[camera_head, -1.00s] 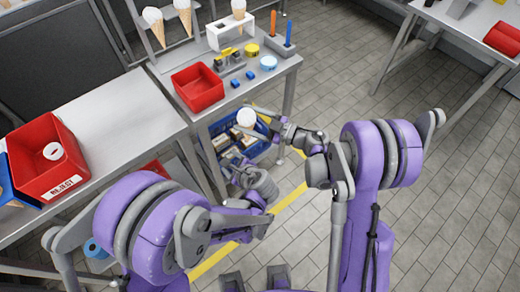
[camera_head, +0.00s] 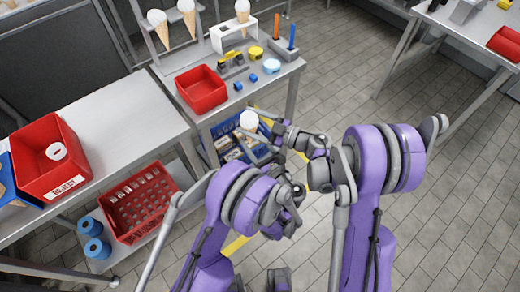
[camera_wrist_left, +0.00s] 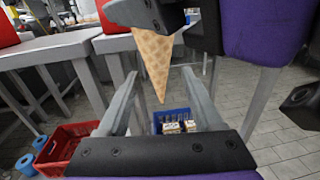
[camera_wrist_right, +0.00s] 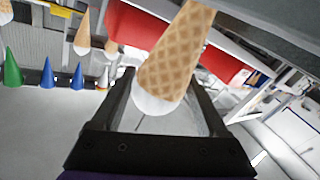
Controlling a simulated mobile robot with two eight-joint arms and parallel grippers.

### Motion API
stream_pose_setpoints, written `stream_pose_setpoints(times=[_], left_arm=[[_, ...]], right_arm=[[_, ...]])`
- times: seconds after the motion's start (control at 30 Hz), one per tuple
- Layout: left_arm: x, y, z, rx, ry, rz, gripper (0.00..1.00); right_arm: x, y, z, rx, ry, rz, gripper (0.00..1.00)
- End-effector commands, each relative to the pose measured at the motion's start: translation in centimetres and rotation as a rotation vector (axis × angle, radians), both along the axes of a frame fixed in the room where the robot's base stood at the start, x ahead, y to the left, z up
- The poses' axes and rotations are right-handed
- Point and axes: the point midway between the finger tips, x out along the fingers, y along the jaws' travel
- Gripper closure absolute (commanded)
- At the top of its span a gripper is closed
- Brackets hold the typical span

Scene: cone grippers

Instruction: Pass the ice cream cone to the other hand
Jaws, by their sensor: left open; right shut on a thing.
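The ice cream cone shows as a white scoop (camera_head: 249,120) in the head view, above the shelf table's lower level. My right gripper (camera_head: 270,130) is shut on the cone and holds it in the air. In the right wrist view the waffle part (camera_wrist_right: 178,52) lies between the fingers, white scoop towards the palm. My left gripper (camera_wrist_left: 160,75) is open. In the left wrist view the waffle tip (camera_wrist_left: 156,60) points down between its spread fingers; I cannot tell whether they touch it. In the head view my left gripper is mostly hidden near the cone.
A red tray (camera_head: 201,90) and a white rack (camera_head: 234,35) with a cone stand on the table behind. A large red reject bin (camera_head: 72,180) is on the left table. A red basket (camera_head: 148,205) and blue rolls (camera_head: 92,236) are below. The floor at right is clear.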

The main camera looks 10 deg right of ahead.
Motion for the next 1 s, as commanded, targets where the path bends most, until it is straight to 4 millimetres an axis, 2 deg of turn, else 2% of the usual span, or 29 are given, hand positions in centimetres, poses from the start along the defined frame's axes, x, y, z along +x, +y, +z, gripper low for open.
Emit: stream_pose_setpoints(times=[0.2, 0.53, 0.57, 0.9, 0.93, 1.0], left_arm=[[2.1, 0.9, 0.0, -0.001, 0.001, 0.001, 0.32], [2.4, 1.1, 0.0, -0.002, 0.000, 0.000, 0.32], [2.4, 1.1, 0.0, -0.002, 0.000, 0.000, 0.36], [2.4, 1.0, 0.0, -0.002, 0.000, -0.001, 0.97], [2.4, 1.0, 0.0, -0.002, 0.000, -0.001, 0.97], [2.4, 1.0, 0.0, -0.002, 0.000, -0.001, 0.97]], right_arm=[[0.0, 0.0, 0.0, 0.000, 0.000, 0.000, 0.54], [0.0, 0.0, 0.0, 0.000, 0.000, 0.000, 0.54], [0.0, 0.0, 0.0, 0.000, 0.000, 0.000, 0.54], [0.0, 0.0, 0.0, 0.000, 0.000, 0.000, 0.54], [0.0, 0.0, 0.0, 0.000, 0.000, 0.000, 0.18], [0.0, 0.0, 0.0, 0.000, 0.000, 0.000, 0.05]])
